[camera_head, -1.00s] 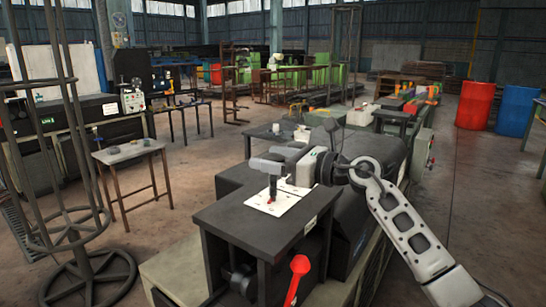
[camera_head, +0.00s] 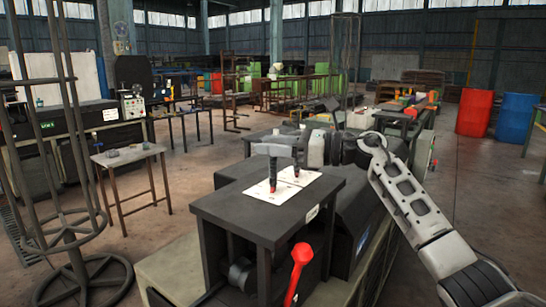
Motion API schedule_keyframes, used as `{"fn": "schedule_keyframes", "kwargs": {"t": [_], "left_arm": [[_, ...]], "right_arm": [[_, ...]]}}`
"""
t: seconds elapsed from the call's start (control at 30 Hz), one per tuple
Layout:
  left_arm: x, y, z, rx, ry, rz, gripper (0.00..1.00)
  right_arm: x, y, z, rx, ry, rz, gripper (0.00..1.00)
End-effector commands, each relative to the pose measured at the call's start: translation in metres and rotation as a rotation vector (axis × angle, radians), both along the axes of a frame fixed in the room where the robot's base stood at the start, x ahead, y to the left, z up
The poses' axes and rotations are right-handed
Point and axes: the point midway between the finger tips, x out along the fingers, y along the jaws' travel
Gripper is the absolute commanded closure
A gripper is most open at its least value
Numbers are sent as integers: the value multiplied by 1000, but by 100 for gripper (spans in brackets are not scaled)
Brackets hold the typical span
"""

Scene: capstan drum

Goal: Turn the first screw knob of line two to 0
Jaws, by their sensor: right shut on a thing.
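A white panel sheet (camera_head: 292,192) lies on the dark bench top (camera_head: 235,208) of the capstan drum machine. A small red screw knob (camera_head: 273,188) stands on the sheet. My right gripper (camera_head: 273,181) reaches in from the right, its dark finger pointing down, and is shut on the knob. Its jaws hide most of the knob, and any mark or number by it is too small to read. Another dark upright part (camera_head: 296,162) shows just right of it; I cannot tell whether it is a finger or another knob. My left gripper is not in view.
A red-headed lever (camera_head: 302,253) stands at the bench's front. A small side table (camera_head: 128,155) and a tall wire cage (camera_head: 72,230) stand at the left. Red and blue barrels (camera_head: 475,112) stand at the back right. The floor between side table and machine is clear.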

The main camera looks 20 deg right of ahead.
Motion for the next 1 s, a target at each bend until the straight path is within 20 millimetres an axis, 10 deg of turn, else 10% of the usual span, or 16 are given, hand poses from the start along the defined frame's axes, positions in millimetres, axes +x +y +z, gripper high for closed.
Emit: {"fn": "schedule_keyframes", "kwargs": {"t": [0.27,0.3,0.37,0.77,1.0], "left_arm": [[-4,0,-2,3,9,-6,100],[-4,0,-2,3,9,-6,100],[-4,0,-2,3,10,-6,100],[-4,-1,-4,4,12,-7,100],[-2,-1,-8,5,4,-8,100]], "right_arm": [[0,0,-1,-2,3,7,76],[0,0,-1,-2,3,7,50],[0,0,-1,-2,3,7,34],[-3,-6,-1,-1,2,4,33],[-24,-46,-2,-4,1,1,33]]}}
